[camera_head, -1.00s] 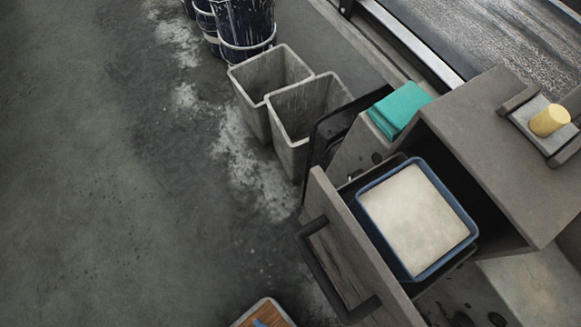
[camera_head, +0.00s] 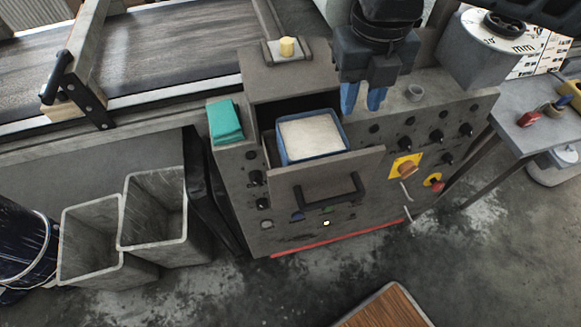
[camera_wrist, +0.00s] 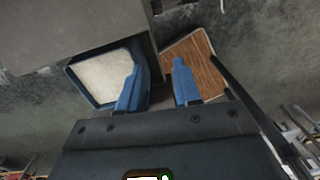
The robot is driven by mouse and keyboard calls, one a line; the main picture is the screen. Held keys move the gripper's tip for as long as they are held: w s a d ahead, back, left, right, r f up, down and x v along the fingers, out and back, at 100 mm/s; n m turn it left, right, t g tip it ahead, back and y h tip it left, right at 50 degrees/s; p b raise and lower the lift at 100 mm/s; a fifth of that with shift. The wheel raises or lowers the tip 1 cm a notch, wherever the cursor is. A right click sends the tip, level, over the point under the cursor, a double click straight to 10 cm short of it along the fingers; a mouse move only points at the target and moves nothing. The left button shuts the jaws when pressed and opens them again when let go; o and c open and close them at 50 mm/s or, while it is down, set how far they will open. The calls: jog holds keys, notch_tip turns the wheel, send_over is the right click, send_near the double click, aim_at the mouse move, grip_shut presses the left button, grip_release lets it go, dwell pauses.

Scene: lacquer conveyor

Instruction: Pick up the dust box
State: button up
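The dust box (camera_head: 347,130) is a blue rectangular bin filled with pale dust. It sits in the open drawer (camera_head: 325,172) of the grey control cabinet. In the wrist view the dust box (camera_wrist: 75,75) lies at the left, partly covered by one of my fingers. My gripper (camera_head: 362,104) has two blue fingers pointing down, to the upper right of the box in the head view. In the wrist view my gripper (camera_wrist: 157,64) shows its fingers apart with nothing between them.
Two grey bins (camera_head: 90,232) stand at the left, below a conveyor (camera_head: 170,50). A wood-topped piece (camera_head: 385,308) is at the bottom. A side table (camera_head: 530,140) stands right.

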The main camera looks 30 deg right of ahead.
aim_at(339, 135)
jog(key=a, duration=0.2)
jog(key=a+n, duration=0.1)
jog(key=shift+s+a+r+y, duration=0.15)
jog(key=shift+s+r+y, duration=0.05)
jog(key=shift+r+y, duration=0.1)
notch_tip(339, 135, down, 2)
jog(key=shift+a+f, duration=0.1)
jog(key=shift+f, duration=0.1)
jog(key=shift+w+f+b, duration=0.1)
jog(key=shift+f+b, duration=0.4)
jog(key=shift+f, duration=2.15)
jog(key=shift+c, duration=0.5)
grip_shut()
